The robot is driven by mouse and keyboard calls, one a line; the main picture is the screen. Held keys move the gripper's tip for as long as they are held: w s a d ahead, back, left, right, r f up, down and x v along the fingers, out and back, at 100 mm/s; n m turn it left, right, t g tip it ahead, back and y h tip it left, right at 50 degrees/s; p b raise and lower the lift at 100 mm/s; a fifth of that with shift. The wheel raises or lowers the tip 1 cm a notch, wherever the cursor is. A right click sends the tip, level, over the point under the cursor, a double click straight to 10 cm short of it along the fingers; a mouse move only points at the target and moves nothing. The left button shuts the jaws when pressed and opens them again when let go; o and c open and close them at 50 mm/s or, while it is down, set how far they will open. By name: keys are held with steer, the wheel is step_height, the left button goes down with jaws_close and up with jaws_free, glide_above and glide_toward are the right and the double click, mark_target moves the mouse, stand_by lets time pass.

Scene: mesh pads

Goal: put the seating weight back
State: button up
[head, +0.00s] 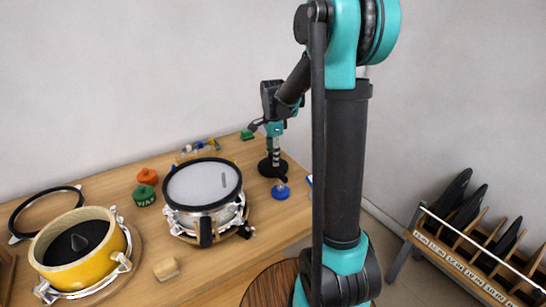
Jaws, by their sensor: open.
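My gripper (275,150) hangs pointing down at the back right of the table, small and partly blended with what is under it. It is open. A dark round-based piece (264,171) stands on the table right below the fingers; it looks like the seating weight, though no label shows. I cannot tell whether the fingers touch it or stand around it. A white-headed snare-like drum (203,184) with a black hoop sits to the left of my gripper. A blue disc with a knob (281,192) lies just in front of the dark piece.
A yellow shell (100,258) holding a dark cone stands front left, beside a loose black hoop (20,217). Orange (147,176) and green (144,196) pucks lie behind. A wooden block (166,269) lies in front. A labelled rack (465,265) stands right.

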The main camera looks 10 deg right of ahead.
step_height(320, 180, up, 12)
steer(key=shift+f, duration=0.15)
